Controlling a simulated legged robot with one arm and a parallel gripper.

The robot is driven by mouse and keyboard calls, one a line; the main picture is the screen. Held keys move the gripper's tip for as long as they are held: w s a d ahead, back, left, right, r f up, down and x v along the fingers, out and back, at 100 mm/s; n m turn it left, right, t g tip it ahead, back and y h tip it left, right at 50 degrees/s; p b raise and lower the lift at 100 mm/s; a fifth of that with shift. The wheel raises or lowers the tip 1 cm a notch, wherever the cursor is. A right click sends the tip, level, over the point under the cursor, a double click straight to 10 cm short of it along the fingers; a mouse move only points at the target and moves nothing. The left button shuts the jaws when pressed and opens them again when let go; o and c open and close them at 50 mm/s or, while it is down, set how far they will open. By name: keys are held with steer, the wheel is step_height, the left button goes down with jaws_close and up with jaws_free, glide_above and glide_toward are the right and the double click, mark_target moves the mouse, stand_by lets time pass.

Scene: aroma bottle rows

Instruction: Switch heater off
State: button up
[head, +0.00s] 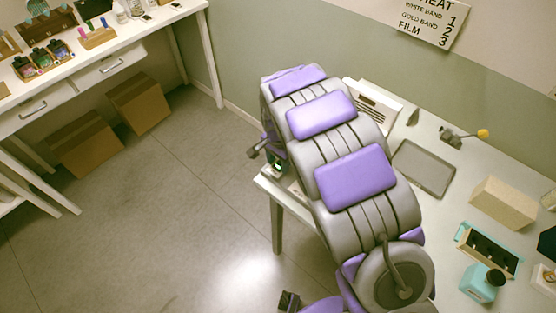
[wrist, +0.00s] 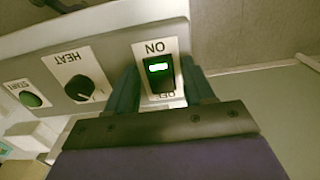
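In the wrist view the heater's front panel (wrist: 112,62) shows upside down. Its black rocker switch (wrist: 159,76) sits on a white plate marked ON and OFF, and a green light glows in it near the ON end. My gripper (wrist: 161,74) is open and empty, one finger on each side of the switch plate. I cannot tell whether the fingers touch the panel. In the head view my arm hides most of the heater. A vented pale part (head: 372,103) shows behind the arm, and a small green glow (head: 277,165) shows at its left.
The HEAT dial (wrist: 78,88) and green START button (wrist: 32,100) lie left of the switch. On the white table (head: 450,205) are a grey tray (head: 424,168), a beige block (head: 503,203), a teal-handled rack (head: 487,250) and a teal bottle (head: 482,283). Open floor (head: 180,215) lies left.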

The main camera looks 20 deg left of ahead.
jaws_close()
steer(key=shift+w+r+g+p, duration=0.15)
steer(key=shift+r+g+p, duration=0.2)
steer(key=shift+p, duration=0.5)
steer(key=g+p, duration=0.1)
steer(key=g+y+p, duration=0.1)
steer(key=p, duration=0.1)
steer(key=shift+w+d+f, duration=0.1)
steer(key=shift+w+d, duration=0.05)
steer(key=shift+w, duration=0.2)
steer(key=shift+g, duration=0.25)
steer(key=shift+o, duration=0.3)
jaws_free()
steer(key=shift+f, duration=0.1)
steer(key=p+v, duration=0.2)
steer(key=v, duration=1.5)
steer(key=shift+d+p, duration=0.15)
steer(key=shift+p, duration=0.15)
